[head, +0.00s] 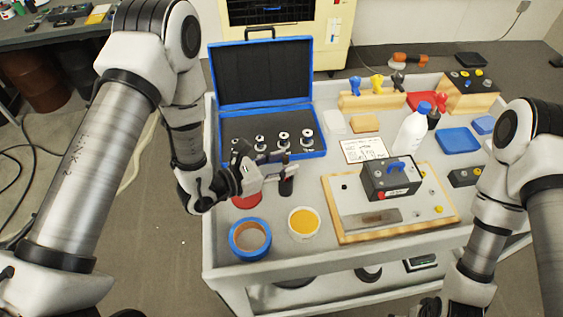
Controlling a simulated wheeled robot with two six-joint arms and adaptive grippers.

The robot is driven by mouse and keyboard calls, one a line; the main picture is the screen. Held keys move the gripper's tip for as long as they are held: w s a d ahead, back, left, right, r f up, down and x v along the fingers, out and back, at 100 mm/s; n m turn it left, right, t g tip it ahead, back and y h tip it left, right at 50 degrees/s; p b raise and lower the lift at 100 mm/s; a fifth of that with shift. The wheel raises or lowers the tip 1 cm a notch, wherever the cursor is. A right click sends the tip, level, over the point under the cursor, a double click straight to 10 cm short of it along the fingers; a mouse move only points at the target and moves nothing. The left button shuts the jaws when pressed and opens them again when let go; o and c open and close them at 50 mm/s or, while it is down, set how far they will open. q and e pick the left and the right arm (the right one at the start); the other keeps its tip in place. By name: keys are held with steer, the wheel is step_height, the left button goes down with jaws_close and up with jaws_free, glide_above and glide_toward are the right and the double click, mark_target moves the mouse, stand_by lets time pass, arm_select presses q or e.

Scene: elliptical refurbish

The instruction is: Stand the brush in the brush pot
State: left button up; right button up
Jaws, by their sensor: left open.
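My left gripper (279,172) is open above the left part of the cart, in front of the blue case. A slim dark upright piece (287,186) shows at its fingertips; it may be the brush or the brush pot, and I cannot tell which. The gripper hides part of it, and I cannot see whether the fingers touch it. A small dark container with a red top (434,118) stands behind the white bottle; I cannot tell whether it is the pot.
An open blue case (316,147) with metal fittings stands behind my left gripper. A blue tape roll (250,238), a yellow-filled tin (304,222) and a red round item (246,201) are nearby. A wooden board (436,218) carries a dark box (391,179). A white bottle (411,134) stands behind it.

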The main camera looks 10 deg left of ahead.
arm_select(q)
steer(key=shift+s+a, duration=0.1)
steer(key=v, duration=1.1)
steer(key=shift+s+a, duration=0.25)
steer(key=shift+s, duration=0.05)
stand_by(0.4)
